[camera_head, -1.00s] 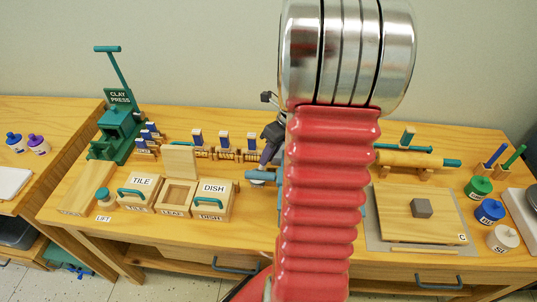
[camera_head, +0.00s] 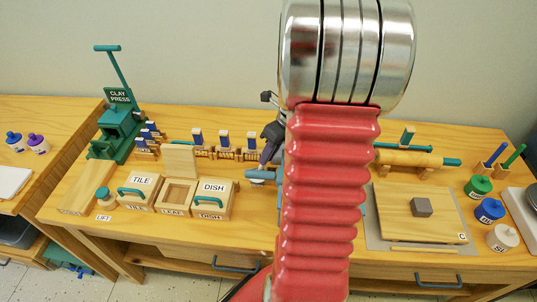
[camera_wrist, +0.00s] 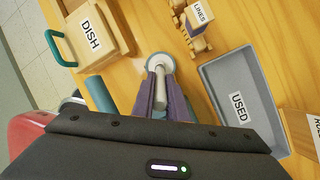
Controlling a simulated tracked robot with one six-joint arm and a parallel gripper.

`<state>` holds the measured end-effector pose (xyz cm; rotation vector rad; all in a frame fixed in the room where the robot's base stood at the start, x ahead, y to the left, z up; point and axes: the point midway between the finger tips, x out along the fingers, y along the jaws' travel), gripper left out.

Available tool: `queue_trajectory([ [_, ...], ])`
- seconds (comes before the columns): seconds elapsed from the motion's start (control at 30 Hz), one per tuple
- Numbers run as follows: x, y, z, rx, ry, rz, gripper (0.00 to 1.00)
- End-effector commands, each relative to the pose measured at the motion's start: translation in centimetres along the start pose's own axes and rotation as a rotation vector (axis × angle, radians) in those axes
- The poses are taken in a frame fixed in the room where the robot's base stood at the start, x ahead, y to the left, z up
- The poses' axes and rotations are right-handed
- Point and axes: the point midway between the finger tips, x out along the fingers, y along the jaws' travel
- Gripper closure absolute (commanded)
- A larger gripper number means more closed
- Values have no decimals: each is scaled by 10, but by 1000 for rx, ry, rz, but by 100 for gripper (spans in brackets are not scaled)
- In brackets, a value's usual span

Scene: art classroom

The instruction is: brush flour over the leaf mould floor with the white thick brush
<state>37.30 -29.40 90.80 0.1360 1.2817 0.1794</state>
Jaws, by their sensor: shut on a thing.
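My gripper (camera_wrist: 160,95) is shut on a pale, thick handle (camera_wrist: 160,84), which I take to be the white thick brush. Its far end meets a round white piece with a teal rim (camera_wrist: 160,60); I cannot tell if this is a pot or part of the brush. In the head view my gripper (camera_head: 268,150) is partly hidden behind my red arm, right of the DISH mould. The leaf mould (camera_head: 166,208), labelled LEAF, is open with a shallow recess, between the TILE and DISH moulds. A wooden board (camera_head: 180,158) stands behind it. Flour cannot be made out.
The closed DISH mould (camera_head: 225,203) has a teal handle; it also shows in the wrist view (camera_wrist: 98,25). A grey tray marked USED (camera_wrist: 245,98) lies right of my gripper. Wooden LINES stamps (camera_wrist: 190,28) stand beyond. The green clay press (camera_head: 120,125) stands left.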

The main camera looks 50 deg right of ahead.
Motion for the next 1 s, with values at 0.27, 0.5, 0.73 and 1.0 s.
queue_trajectory([
  [0.27,2,1,-2,1,4,3,100],
  [0.5,2,1,-2,1,5,4,100],
  [0.73,-7,2,1,0,4,3,100],
  [1.0,-23,5,6,0,1,1,100],
])
